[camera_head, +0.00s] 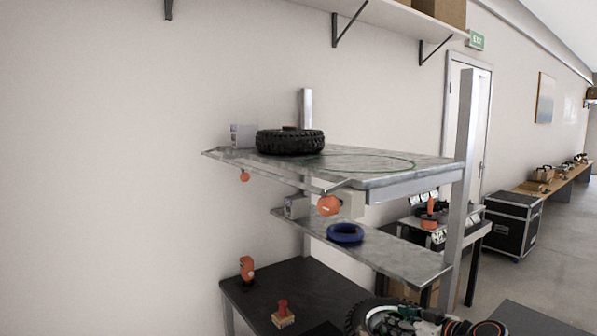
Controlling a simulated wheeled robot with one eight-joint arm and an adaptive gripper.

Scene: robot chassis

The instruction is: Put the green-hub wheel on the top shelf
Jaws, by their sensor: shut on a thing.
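A black knobby tyre (361,314) shows at the bottom edge, cut off by the frame. Green, grey and red parts (405,318) lie against it, and I cannot tell whether they are a green hub. The top shelf (390,177) is a grey slab with a thin green ring outline on its bare right part. A black wheel with an orange hub (290,141) lies flat on the shelf's left part.
A grey box (243,135) stands behind the wheel. A metal post (461,180) rises at the shelf's right corner. The lower shelf (405,257) carries a blue ring (345,233). A dark table (315,292) stands below, and a wall shelf (365,12) hangs above.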

